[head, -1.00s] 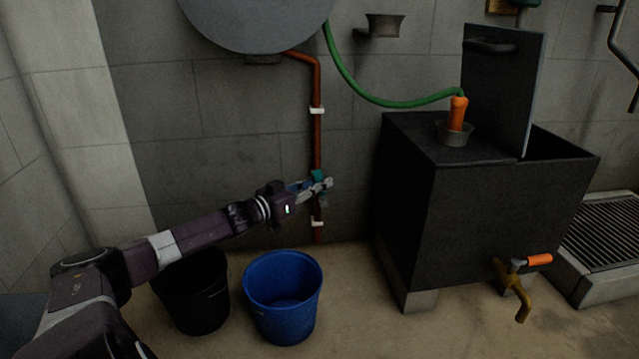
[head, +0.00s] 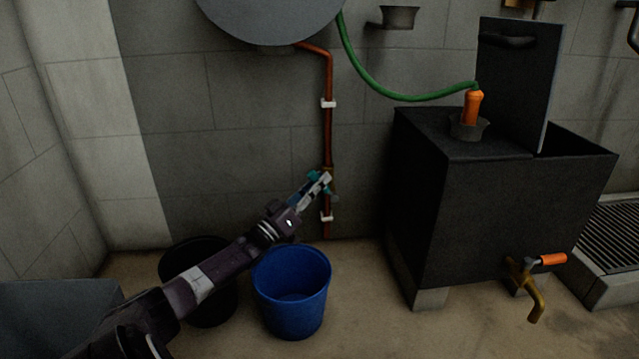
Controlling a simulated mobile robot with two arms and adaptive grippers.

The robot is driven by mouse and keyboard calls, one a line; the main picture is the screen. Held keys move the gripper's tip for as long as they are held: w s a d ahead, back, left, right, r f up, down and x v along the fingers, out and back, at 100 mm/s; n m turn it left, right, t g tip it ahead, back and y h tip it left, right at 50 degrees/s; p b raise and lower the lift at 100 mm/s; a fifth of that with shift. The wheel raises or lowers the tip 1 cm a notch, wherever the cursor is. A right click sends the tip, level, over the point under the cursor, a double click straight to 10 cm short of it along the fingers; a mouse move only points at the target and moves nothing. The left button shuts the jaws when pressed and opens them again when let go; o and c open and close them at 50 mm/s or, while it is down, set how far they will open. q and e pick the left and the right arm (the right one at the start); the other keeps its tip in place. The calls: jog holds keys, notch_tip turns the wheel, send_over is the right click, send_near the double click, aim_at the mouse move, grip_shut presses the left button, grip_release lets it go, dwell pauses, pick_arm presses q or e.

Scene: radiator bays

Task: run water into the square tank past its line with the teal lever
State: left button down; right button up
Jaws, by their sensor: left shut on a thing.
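The square tank (head: 500,215) is a black box on feet at the right. Its lid (head: 515,85) stands raised and its top is open at the right; the line and any water inside are hidden. A green hose (head: 400,97) runs from the round grey vessel (head: 268,18) to an orange nozzle (head: 473,106) standing in a cup (head: 468,128) on the tank's top. The teal lever (head: 313,176) is on the copper pipe (head: 328,135) below the vessel. My left gripper (head: 318,188) is shut on the teal lever, partly covering it. My right gripper is not in view.
A blue bucket (head: 291,290) and a black bucket (head: 213,312) stand on the floor below my left arm. A brass tap (head: 528,285) with an orange handle sticks out of the tank's front. A grated drain (head: 615,225) lies at the right.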

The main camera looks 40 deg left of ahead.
pick_arm(q)
jog(key=c, duration=1.8)
grip_release()
jog(key=shift+o, duration=0.2)
jog(key=v, duration=0.7)
jog(key=shift+s, duration=0.25)
jog(key=shift+c, duration=0.7)
